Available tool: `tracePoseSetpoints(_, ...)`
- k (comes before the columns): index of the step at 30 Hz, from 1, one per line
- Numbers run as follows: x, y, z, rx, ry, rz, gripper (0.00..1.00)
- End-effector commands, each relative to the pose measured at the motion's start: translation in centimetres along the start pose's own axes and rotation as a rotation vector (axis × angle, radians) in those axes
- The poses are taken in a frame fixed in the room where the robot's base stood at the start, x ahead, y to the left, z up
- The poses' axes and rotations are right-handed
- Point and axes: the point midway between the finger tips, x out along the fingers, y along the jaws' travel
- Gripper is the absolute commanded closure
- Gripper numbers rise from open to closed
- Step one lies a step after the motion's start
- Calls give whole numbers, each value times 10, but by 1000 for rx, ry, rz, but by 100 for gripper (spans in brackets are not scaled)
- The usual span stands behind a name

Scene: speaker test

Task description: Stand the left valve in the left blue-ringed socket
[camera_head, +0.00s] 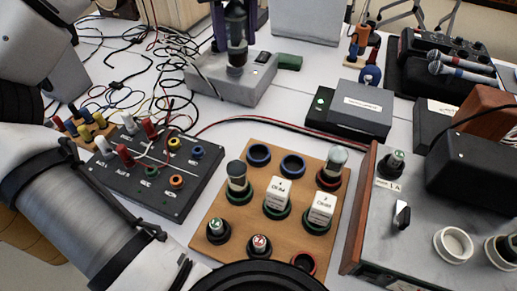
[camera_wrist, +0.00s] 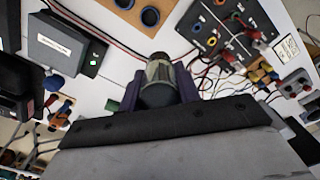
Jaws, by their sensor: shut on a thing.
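My gripper (camera_head: 235,22) is at the top of the head view, with purple fingers shut on a dark glass valve (camera_head: 237,50). In the wrist view the valve (camera_wrist: 159,75) sits upright-looking between the two purple fingers (camera_wrist: 160,92). Its lower end is over a grey box (camera_head: 208,76); I cannot tell whether it touches the box. The wooden board (camera_head: 245,215) in front has two blue-ringed sockets, both empty: the left one (camera_head: 259,155) and the right one (camera_head: 293,165). Both are well forward of my gripper in the head view.
On the board stand another dark valve (camera_head: 237,178), a clear-topped valve (camera_head: 335,162) and two white labelled boxes (camera_head: 278,190). A black panel with plugs (camera_head: 155,180) lies left. A dark box (camera_head: 350,108) and a grey tester (camera_head: 400,240) are right. Loose cables spread at the back left.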

Motion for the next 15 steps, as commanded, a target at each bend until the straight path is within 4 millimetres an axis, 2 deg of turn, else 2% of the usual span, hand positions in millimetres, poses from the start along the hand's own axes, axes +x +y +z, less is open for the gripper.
tracePoseSetpoints(1, 9, 8, 12, 69, 0, 0, 90)
tracePoseSetpoints(3, 12, 14, 23, 139, 1, 0, 90)
tracePoseSetpoints(8, 20, 21, 36, 217, -2, 1, 90)
tracePoseSetpoints(11, 38, 21, 37, 225, -3, 0, 90)
tracePoseSetpoints(15, 74, 20, 37, 222, -3, -1, 90)
